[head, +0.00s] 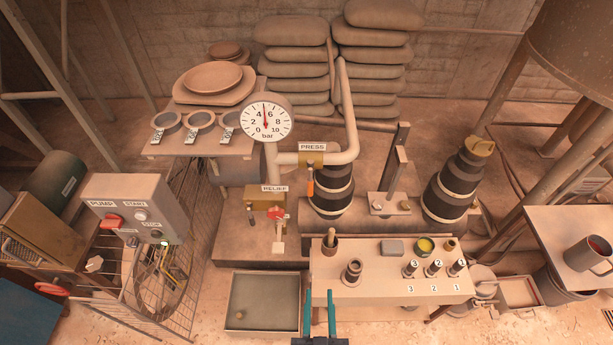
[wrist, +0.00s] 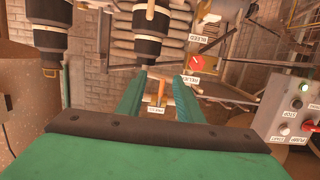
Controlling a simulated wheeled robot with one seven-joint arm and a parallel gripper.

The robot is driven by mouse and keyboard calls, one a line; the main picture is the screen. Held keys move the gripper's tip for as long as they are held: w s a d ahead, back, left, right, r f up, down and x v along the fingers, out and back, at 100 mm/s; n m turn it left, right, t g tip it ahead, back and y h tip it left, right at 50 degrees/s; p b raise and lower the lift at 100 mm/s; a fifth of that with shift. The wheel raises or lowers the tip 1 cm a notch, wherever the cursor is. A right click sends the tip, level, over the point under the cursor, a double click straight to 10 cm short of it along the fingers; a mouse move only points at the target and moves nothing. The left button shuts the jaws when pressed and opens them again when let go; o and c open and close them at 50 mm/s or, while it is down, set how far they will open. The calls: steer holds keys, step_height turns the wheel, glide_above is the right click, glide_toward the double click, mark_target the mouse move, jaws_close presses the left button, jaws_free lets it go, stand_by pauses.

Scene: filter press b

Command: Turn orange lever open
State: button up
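The orange lever (head: 310,187) hangs straight down from the brass valve (head: 311,159) under the PRESS label in the head view. In the wrist view, which looks upside down, the orange lever (wrist: 161,92) appears in the gap between the fingers, farther away than they are. My gripper (head: 319,298) has two teal fingers and is at the bottom middle of the head view, well short of the lever. Its fingers (wrist: 160,78) are apart with nothing held between them. No contact with the lever shows.
A red handle (head: 276,213) sits beside the RELIEF valve, left of the lever. A black banded cylinder (head: 331,190) stands close behind and right of the lever. A bench (head: 385,290) with several small fittings lies right of my gripper. A grey tray (head: 262,303) lies left.

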steer(key=w+r+t+y, duration=0.1)
steer(key=w+r, duration=0.2)
steer(key=w, duration=1.1)
steer(key=n+y, duration=0.2)
steer(key=y, duration=0.1)
glide_toward(311, 189)
steer(key=shift+t, duration=0.4)
steer(key=x, duration=0.4)
steer(key=shift+a+f, duration=0.2)
steer(key=shift+f, duration=0.15)
steer(key=x, duration=1)
steer(key=shift+w, duration=0.4)
jaws_close()
